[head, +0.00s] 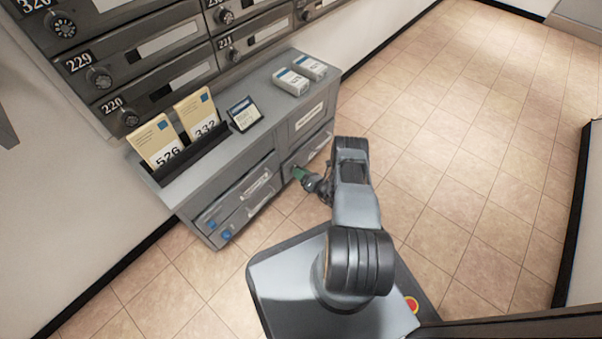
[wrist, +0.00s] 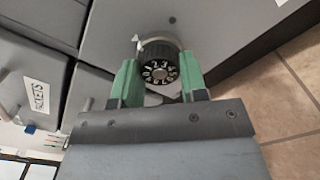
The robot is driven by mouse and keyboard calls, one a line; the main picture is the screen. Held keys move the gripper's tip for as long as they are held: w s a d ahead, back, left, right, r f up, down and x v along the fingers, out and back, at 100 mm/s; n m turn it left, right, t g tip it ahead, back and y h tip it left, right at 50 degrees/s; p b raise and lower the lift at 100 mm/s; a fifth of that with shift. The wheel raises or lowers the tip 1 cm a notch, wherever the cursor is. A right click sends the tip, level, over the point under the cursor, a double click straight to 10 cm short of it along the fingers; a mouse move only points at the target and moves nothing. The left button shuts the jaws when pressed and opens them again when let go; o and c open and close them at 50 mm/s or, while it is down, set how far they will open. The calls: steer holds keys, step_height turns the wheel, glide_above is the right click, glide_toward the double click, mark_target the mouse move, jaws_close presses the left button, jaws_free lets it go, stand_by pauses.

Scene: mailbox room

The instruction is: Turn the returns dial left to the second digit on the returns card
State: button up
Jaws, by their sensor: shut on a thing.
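A round dial (wrist: 158,62) with white digits on a black ring sits on a grey cabinet front in the wrist view. A pale pointer shows at its upper left. My gripper (wrist: 159,80) has its green fingers on either side of the dial, shut on it. In the head view my gripper (head: 302,175) is at the right drawer of the low cabinet, and the dial is hidden there. A small dark-topped card (head: 243,114) stands on the cabinet top; its writing is too small to read.
The grey low cabinet (head: 217,182) stands below numbered mailboxes (head: 135,57) with dials. A rack holds two yellow cards marked 526 (head: 157,141) and 332 (head: 197,115). Two white boxes (head: 291,82) (head: 310,67) lie on top. Tiled floor (head: 450,130) is clear to the right.

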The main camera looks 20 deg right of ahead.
steer(key=n, duration=1.3)
steer(key=shift+d+r, duration=0.1)
stand_by(0.3)
steer(key=shift+n, duration=0.3)
stand_by(0.3)
steer(key=o, duration=0.9)
